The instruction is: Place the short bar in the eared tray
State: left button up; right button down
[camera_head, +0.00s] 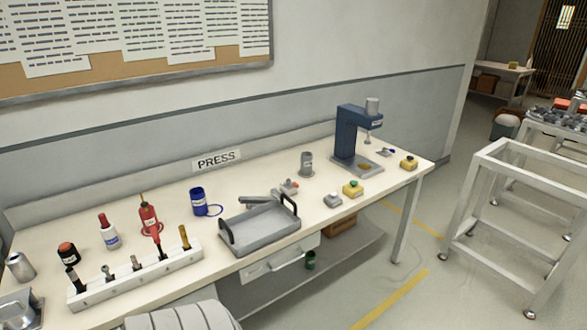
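The eared tray (259,241) is a shallow grey tray with a dark upright handle at each end. It sits near the front edge of the workbench, and its inside looks empty. A grey bar-like piece (257,201) lies on the bench just behind the tray; it may be the short bar, but I cannot tell for sure at this size. Neither of my grippers is in view.
On the white bench (330,222) a blue press (347,140) stands at the right. A light rack (135,280) with several upright tools, bottles and a blue cup (197,202) are at the left. A metal frame (520,170) stands further right.

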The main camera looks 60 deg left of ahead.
aim_at(267, 226)
jog(key=u, duration=0.15)
jog(key=i, duration=1.3)
jog(key=u, duration=0.8)
jog(key=i, duration=0.85)
jog(key=u, duration=0.75)
